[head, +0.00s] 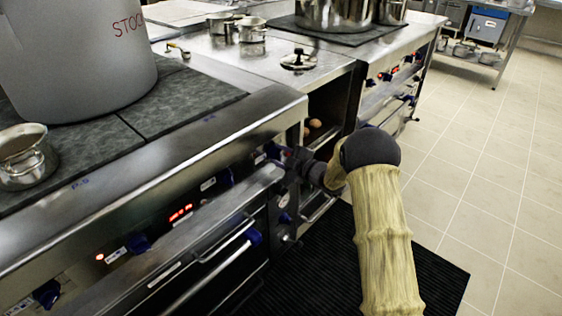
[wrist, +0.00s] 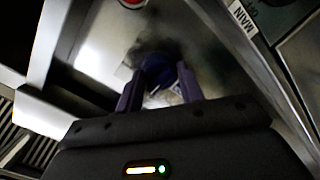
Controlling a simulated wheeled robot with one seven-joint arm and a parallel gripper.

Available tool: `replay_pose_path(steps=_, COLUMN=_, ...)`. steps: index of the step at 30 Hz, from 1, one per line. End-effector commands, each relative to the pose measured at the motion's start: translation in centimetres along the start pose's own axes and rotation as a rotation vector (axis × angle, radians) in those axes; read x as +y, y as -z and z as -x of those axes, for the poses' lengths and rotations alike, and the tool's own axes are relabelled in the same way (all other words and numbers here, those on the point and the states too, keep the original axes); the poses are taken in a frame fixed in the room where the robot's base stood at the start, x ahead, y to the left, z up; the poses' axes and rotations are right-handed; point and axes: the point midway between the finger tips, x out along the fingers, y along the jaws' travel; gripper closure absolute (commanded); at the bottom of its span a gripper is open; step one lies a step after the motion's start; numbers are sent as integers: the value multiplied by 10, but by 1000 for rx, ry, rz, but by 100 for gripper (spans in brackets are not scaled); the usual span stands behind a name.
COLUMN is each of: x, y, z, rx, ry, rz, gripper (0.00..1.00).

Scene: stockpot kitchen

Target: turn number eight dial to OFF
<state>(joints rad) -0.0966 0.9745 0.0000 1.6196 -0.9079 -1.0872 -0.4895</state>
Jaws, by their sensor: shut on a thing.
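In the wrist view a dark blue dial (wrist: 158,69) sits on the steel panel, between the two fingers of my gripper (wrist: 158,82). The fingers are shut on it, one on each side. A small pale label shows partly beside the dial, but I cannot read it or the dial's setting. In the head view my gripper (head: 293,163) is at the right end of the stove's front panel (head: 165,212), and the held dial is mostly hidden there. No number eight is readable.
Other blue dials (head: 138,243) and red displays (head: 181,213) line the panel. Oven handles (head: 222,240) stick out below. A MAIN label (wrist: 242,17) and red light (wrist: 131,2) show near the held dial. The tiled floor (head: 490,190) at right is clear.

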Motion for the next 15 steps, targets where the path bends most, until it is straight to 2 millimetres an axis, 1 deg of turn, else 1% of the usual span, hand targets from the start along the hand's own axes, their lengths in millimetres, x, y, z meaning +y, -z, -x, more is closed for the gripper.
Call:
replay_pose_path(steps=1, x=-3, y=-3, z=1, rx=-6, ry=0, rz=21, gripper=85)
replay_pose_path(steps=6, x=-1, y=-2, z=1, rx=-10, ry=-5, rz=72, gripper=85)
replay_pose_path(steps=15, x=-1, y=-2, z=1, rx=-11, ry=-6, rz=90, gripper=85)
